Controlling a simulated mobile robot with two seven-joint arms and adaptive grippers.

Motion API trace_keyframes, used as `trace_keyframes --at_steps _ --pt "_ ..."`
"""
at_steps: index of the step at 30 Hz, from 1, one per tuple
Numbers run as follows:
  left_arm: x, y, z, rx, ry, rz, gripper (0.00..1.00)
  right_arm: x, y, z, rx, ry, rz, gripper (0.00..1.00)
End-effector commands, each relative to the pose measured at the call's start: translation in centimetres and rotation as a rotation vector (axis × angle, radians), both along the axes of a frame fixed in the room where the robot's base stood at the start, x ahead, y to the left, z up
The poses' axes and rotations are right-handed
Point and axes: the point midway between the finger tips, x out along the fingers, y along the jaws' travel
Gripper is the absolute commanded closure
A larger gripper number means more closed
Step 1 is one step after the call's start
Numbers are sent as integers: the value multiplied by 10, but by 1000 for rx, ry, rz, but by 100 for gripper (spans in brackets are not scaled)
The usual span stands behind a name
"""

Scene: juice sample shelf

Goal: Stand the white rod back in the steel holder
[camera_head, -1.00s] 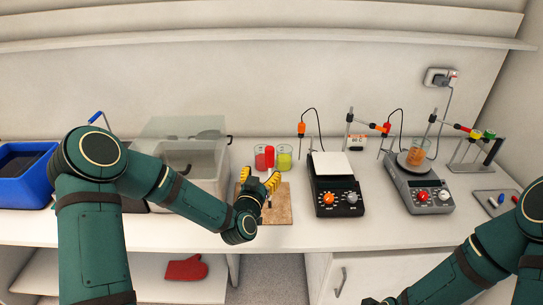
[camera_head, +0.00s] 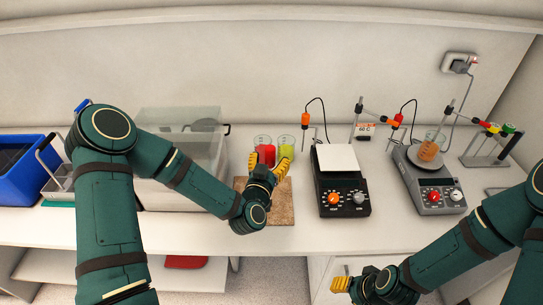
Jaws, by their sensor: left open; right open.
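No white rod can be made out in this view. A steel holder (camera_head: 487,158) stands at the right end of the bench, with yellow- and green-topped pieces at its top. My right gripper (camera_head: 341,276) is open and empty, in front of the bench and well away from the steel holder.

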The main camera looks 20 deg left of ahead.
Motion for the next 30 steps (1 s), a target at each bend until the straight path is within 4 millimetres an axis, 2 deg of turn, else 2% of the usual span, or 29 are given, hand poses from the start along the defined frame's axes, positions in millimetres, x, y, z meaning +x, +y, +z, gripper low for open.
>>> trace_keyframes --at_steps 9,10,11,15,30 --pt "-1 0 0 0 0 1 35 0 0 0 0 1 0 53" --pt "-1 0 0 0 0 1 40 0 0 0 0 1 0 53" --pt "-1 0 0 0 0 1 50 0 0 0 0 1 0 53" --pt "-1 0 0 0 0 1 100 0 0 0 0 1 0 53" --pt "-1 0 2 1 0 1 100 0 0 0 0 0 0 53"
